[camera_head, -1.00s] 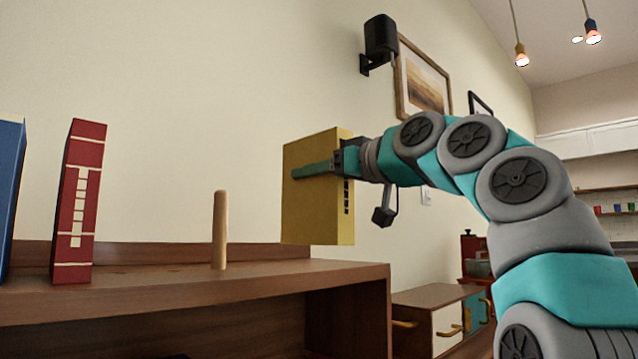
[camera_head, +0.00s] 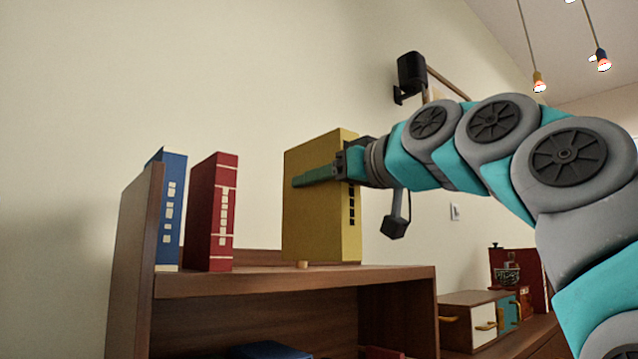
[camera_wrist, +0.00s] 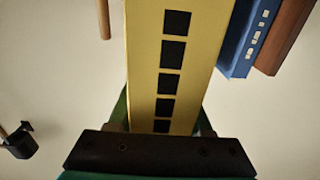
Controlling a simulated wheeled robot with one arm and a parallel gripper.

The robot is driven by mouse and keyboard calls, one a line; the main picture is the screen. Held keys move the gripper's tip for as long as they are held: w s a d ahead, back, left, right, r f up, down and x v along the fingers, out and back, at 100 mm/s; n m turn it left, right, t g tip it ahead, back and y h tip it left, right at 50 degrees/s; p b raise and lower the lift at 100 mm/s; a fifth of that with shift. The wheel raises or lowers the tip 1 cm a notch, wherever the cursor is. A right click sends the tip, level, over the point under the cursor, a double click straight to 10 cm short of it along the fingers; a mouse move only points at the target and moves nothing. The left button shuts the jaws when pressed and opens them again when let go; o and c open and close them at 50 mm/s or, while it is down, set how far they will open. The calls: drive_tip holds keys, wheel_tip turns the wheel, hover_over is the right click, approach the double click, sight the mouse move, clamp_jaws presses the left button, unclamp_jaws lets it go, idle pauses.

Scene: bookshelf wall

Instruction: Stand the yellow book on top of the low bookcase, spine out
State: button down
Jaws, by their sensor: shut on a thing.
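The yellow book (camera_head: 316,225) is upright in my gripper (camera_head: 303,181), with green fingers along its sides. Its spine, marked with dark squares (camera_head: 351,204), faces right toward my wrist, and fills the middle of the wrist view (camera_wrist: 175,55). The book is over the low bookcase (camera_head: 250,282), its lower edge seeming slightly above the top board. The foot of a wooden peg (camera_head: 302,264) shows below the book; the rest is hidden behind it. The peg also shows in the wrist view (camera_wrist: 103,18).
A red book (camera_head: 211,212) and a blue book (camera_head: 171,210) stand at the left end of the top, beside the brown side panel (camera_head: 138,265). Bare top lies between the red book and the peg. A low cabinet (camera_head: 470,318) stands right of the bookcase.

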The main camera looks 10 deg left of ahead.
drive_tip(key=shift+r, duration=0.1)
drive_tip(key=f+p+x, duration=0.1)
drive_tip(key=p+x, duration=0.5)
drive_tip(key=x, duration=1.4)
drive_tip(key=shift+f, duration=0.25)
drive_tip(key=shift+s, duration=0.1)
idle(0.3)
idle(0.3)
